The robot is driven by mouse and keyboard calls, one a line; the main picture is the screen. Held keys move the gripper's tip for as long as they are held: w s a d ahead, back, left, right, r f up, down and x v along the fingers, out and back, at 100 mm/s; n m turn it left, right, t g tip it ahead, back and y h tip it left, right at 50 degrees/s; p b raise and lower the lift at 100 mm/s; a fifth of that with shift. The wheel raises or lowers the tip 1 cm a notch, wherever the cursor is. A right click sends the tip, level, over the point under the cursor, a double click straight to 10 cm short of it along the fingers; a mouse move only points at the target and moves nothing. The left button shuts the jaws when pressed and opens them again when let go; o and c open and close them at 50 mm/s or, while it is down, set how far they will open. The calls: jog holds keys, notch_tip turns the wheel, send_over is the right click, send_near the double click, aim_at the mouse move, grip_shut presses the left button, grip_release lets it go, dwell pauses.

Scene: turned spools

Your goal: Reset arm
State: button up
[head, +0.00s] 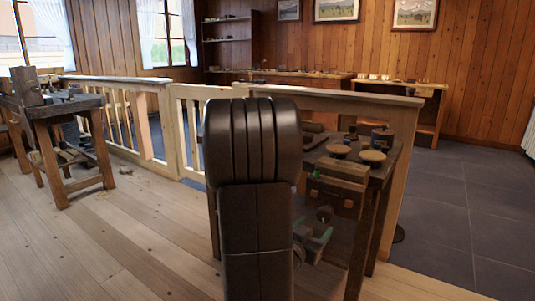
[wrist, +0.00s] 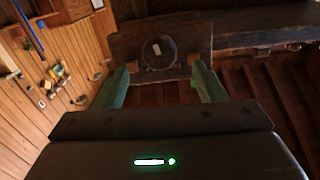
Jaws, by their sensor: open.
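My gripper (wrist: 162,67) is open in the wrist view, its two green fingers spread apart with nothing held between them. Beyond the fingertips is a dark wooden board with a round boss (wrist: 159,51). I cannot tell whether the fingers touch it. In the head view my dark arm fills the middle, and my gripper (head: 314,240) shows partly behind it, low in front of the workbench (head: 376,200). The arm hides the bench's left part.
Round wooden-topped pieces (head: 373,156) and a dark spool-like drum (head: 382,137) stand on the workbench. A wooden railing (head: 150,84) runs behind. Another bench (head: 58,104) stands at the left. The plank floor (head: 120,235) at front left is mostly clear.

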aim_at(323, 217)
jog(key=b+x, duration=0.1)
jog(key=x, duration=0.6)
jog(key=shift+d+f+b, duration=0.1)
jog(key=shift+d+b, duration=0.05)
jog(key=shift+b, duration=0.15)
jog(key=shift+r+n+p, duration=0.35)
jog(key=shift+n+p, duration=0.15)
jog(key=shift+p, duration=0.4)
jog(key=n+p, duration=0.2)
jog(key=n, duration=0.1)
jog(key=shift+p, duration=0.3)
jog(key=n+p, duration=0.3)
jog(key=n, duration=0.1)
jog(key=shift+s, duration=0.1)
jog(key=n+p, duration=0.3)
jog(key=n, duration=0.1)
jog(key=shift+p, duration=0.4)
jog(key=n+p, duration=0.3)
jog(key=shift+n, duration=0.3)
jog(key=shift+f+n+p, duration=0.2)
jog(key=shift+n+p, duration=1.05)
jog(key=shift+n, duration=0.15)
jog(key=shift+s, duration=0.1)
